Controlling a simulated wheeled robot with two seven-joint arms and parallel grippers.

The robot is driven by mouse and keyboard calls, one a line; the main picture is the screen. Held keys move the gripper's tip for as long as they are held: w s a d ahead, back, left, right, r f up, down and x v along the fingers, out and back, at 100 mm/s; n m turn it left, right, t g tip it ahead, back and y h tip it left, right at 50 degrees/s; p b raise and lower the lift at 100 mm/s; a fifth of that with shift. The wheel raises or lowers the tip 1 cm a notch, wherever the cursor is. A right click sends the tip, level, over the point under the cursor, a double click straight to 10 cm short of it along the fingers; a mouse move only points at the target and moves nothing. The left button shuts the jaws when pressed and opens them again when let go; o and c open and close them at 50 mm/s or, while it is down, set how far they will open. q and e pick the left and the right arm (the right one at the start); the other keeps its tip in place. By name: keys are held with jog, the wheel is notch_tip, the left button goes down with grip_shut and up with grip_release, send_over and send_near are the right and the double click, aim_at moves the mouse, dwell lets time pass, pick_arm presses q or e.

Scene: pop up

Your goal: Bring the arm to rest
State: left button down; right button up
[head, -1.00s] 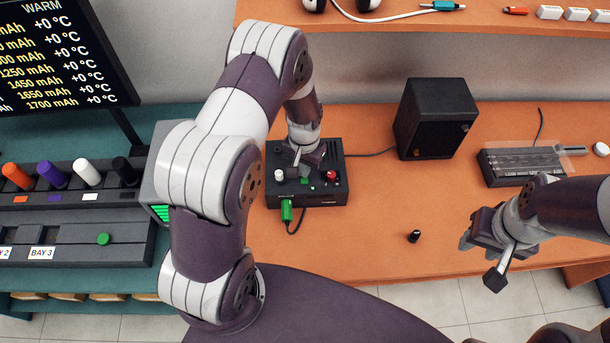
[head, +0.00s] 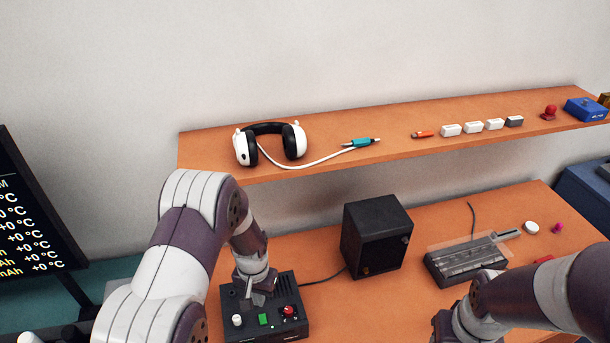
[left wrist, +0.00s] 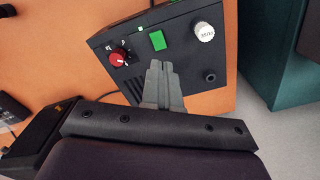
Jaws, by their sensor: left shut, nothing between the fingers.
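My left gripper (head: 257,298) is over the black control box (head: 290,328), with its fingers together and nothing between them. In the left wrist view its fingertips (left wrist: 159,64) point at the box top, close to a square green button (left wrist: 157,40). I cannot tell whether they touch the box. A red knob (left wrist: 117,57) and a white knob (left wrist: 203,32) sit on either side of the button. My right gripper (head: 442,326) is at the bottom edge, partly cut off, and its fingers do not show clearly.
A black speaker (head: 365,240) stands right of the box on the orange table (head: 330,300). A grey device (head: 465,262) with a clear cover lies farther right. The shelf (head: 350,140) above holds headphones (head: 270,143), a teal-ended cable and small blocks. A dark screen (head: 30,215) is at left.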

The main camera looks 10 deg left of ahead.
pick_arm(q)
jog(key=shift+s+f, duration=0.1)
jog(key=shift+s, duration=0.1)
jog(key=s+d+r+t, duration=0.1)
jog(key=s+d+r, duration=0.1)
jog(key=s+r, duration=1.1)
notch_tip(320, 180, up, 4)
jog(key=shift+d+r+n, duration=0.2)
jog(key=shift+d+n, duration=0.1)
jog(key=shift+s, duration=0.15)
